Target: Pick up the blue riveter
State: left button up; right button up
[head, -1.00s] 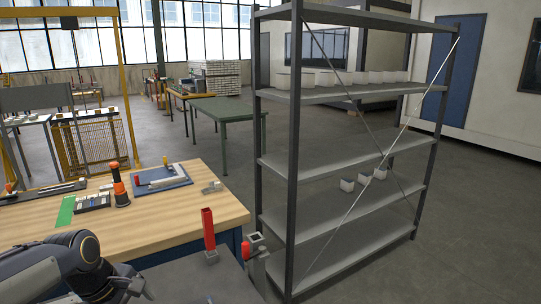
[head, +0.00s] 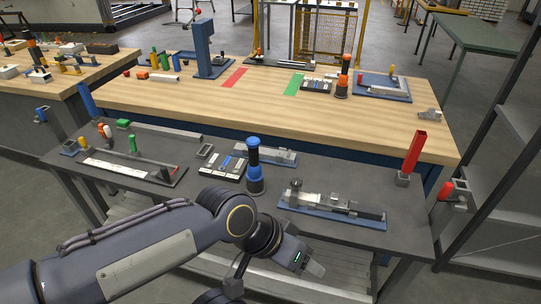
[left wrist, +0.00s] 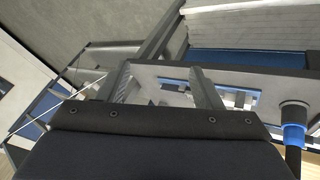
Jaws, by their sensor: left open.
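My right gripper is not in view.
A blue fixture plate (head: 332,208) lies right of the riveter, and a parts tray (head: 222,167) left of it. A red upright piece (head: 412,155) stands at the table's right end. A wooden workbench (head: 200,100) with an orange-black tool (head: 343,78) is behind. Shelving (head: 500,150) stands at right.

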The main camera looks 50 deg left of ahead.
aim_at(255, 174)
jog(key=u, duration=1.75)
jog(key=i+j+z, duration=0.2)
jog(key=i+j, duration=0.75)
